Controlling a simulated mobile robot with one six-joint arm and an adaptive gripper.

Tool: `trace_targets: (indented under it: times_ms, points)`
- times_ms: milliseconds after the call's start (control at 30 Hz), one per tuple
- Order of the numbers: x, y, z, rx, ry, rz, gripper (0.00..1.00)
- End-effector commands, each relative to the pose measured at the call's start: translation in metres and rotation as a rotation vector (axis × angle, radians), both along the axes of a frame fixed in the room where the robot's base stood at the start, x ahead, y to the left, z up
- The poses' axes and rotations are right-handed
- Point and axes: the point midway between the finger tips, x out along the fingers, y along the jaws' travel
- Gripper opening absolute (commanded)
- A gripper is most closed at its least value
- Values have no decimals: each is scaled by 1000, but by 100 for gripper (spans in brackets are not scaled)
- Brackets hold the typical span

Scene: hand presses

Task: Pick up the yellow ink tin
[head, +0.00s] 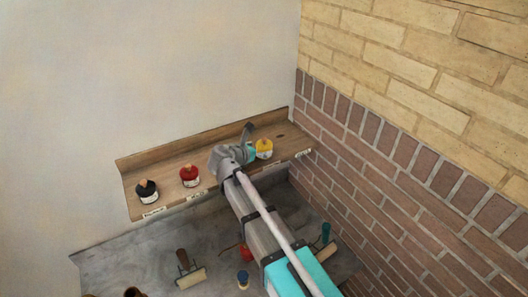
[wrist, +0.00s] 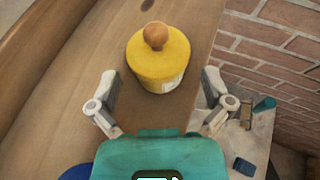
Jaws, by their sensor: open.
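The yellow ink tin (head: 264,148) stands upright on the wooden shelf (head: 165,178), near its right end in the head view. In the wrist view the tin (wrist: 158,62) has a yellow lid with a round wooden knob and a pale label on its side. My gripper (wrist: 160,84) is open, its two fingers apart on either side of the near part of the tin. I see no finger touching it. In the head view my gripper is next to the tin, partly hidden by my arm.
A red tin (head: 189,176) and a black tin (head: 147,191) stand further left on the shelf. A brick wall (head: 400,170) rises close on the right. The grey bench below holds a roller (head: 190,274), a small blue-topped jar (head: 243,279) and other tools.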

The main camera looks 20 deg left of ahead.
Motion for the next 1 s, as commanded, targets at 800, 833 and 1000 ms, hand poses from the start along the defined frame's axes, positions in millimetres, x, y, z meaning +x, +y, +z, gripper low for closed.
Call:
trace_targets:
  times_ms: [800,833,1000]
  points:
    - [46,-12,-18,0,0,0,100]
    - [47,-13,-18,0,0,0,100]
    - [47,-13,-17,0,0,1,100]
